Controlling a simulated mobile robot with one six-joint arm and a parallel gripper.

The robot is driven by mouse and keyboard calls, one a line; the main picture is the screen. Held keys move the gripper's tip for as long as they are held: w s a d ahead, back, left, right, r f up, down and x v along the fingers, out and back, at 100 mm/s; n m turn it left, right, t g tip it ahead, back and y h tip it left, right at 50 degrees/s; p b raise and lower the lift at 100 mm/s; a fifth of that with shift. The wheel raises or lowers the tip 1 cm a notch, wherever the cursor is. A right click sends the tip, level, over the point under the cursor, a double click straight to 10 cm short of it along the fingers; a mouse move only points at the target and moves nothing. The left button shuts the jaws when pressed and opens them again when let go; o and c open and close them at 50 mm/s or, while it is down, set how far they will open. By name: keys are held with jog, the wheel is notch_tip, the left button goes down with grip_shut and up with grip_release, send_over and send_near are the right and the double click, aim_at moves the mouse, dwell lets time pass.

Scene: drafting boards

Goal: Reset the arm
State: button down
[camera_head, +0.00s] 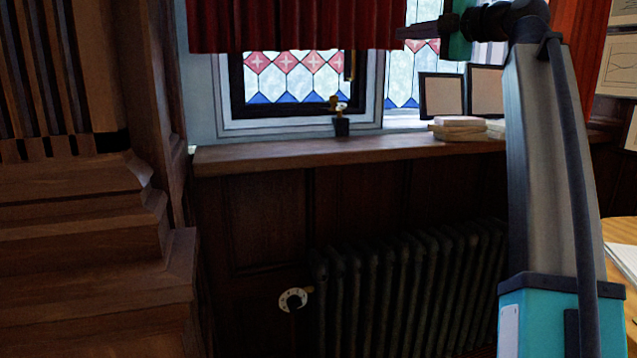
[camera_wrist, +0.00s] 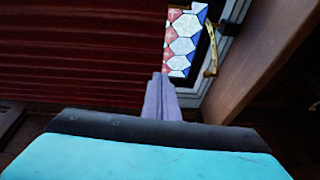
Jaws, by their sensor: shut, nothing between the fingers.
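My arm rises at the right of the head view, and my gripper (camera_head: 418,32) is at its top, pointing left in front of the red curtain and the window. In the wrist view my gripper (camera_wrist: 162,97) shows its narrow grey fingers together, with nothing between them. The fingers point toward the red curtain (camera_wrist: 80,55) and the leaded window (camera_wrist: 184,42). Its teal body fills the bottom of the wrist view.
A wooden sill (camera_head: 300,153) runs under the window, bearing a small dark pot (camera_head: 341,126), stacked books (camera_head: 458,129) and two frames (camera_head: 441,96). A radiator (camera_head: 400,290) stands below. A wooden pillar base (camera_head: 90,240) is at left, and a round table edge (camera_head: 618,235) at right.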

jog(key=w+f+m+g+h, duration=0.1)
jog(key=w+f+m, duration=0.2)
jog(key=f, duration=0.9)
jog(key=w+f+m+g+h, duration=0.1)
jog(key=w+f+m, duration=0.2)
jog(key=f, duration=0.9)
jog(key=w+f+m+g+h, duration=0.1)
jog(key=w+f+m+h, duration=0.15)
jog(key=f, duration=0.95)
jog(key=s+a+f+m+g+h, duration=0.1)
jog(key=s+a+f+m+g, duration=0.2)
jog(key=f, duration=1.5)
jog(key=s+f+m+g+h, duration=0.15)
jog(key=s+f+m, duration=0.3)
jog(key=f, duration=1.35)
jog(key=s+f+m+g+h, duration=0.2)
jog(key=s+f+m+g, duration=0.15)
jog(key=s+f, duration=0.85)
jog(key=s+f+m+g+h, duration=0.15)
jog(key=s+f+m, duration=0.25)
jog(key=s+f, duration=0.85)
jog(key=s+f+g+p, duration=0.3)
jog(key=s+f+p, duration=0.2)
jog(key=s, duration=0.7)
jog(key=s+f+m+g+p, duration=0.1)
jog(key=s+f+g+p, duration=0.3)
jog(key=s, duration=0.9)
notch_tip(320, 180, down, 4)
jog(key=shift+r+p, duration=0.2)
jog(key=shift+p, duration=0.15)
